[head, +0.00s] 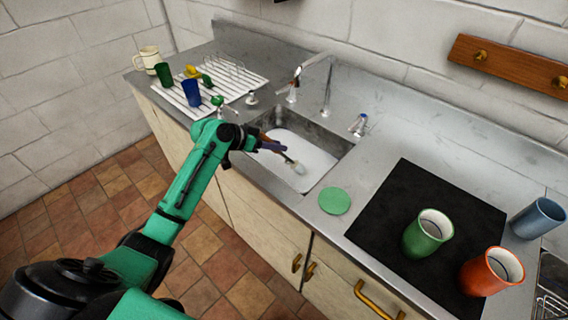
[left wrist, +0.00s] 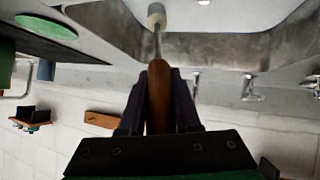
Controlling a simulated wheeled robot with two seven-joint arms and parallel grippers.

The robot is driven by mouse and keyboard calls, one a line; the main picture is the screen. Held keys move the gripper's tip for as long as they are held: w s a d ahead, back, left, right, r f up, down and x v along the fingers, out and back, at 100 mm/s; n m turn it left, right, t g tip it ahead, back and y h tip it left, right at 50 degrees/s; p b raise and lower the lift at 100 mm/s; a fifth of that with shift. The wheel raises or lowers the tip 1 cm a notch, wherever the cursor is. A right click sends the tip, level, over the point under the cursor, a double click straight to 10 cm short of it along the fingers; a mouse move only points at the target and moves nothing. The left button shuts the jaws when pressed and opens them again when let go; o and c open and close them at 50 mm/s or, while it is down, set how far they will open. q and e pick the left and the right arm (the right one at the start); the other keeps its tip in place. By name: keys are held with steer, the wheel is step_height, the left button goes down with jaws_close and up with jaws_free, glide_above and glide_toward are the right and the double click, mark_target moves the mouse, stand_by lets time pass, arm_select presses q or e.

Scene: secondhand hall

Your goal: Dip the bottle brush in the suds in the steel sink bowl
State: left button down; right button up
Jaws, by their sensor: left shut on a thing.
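The bottle brush (head: 290,160) has a brown wooden handle and a pale head. My left gripper (head: 272,147) is shut on the handle and holds the brush over the steel sink bowl (head: 345,149). In the left wrist view the handle (left wrist: 159,85) lies between the fingers of my left gripper (left wrist: 160,100). White suds (head: 315,165) fill the bowl. The brush head is at or just above the suds; I cannot tell if it touches. My right gripper is not in view.
A tap (head: 327,85) stands behind the bowl. A green disc (head: 334,201) lies right of it. A black mat (head: 385,220) bears a green mug (head: 427,234) and an orange mug (head: 490,272). A white drying rack (head: 240,82) with cups stands on the left.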

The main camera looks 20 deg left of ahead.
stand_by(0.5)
arm_select(q)
step_height(320, 180, up, 13)
steer(key=p, duration=1.1)
steer(key=shift+f, duration=0.1)
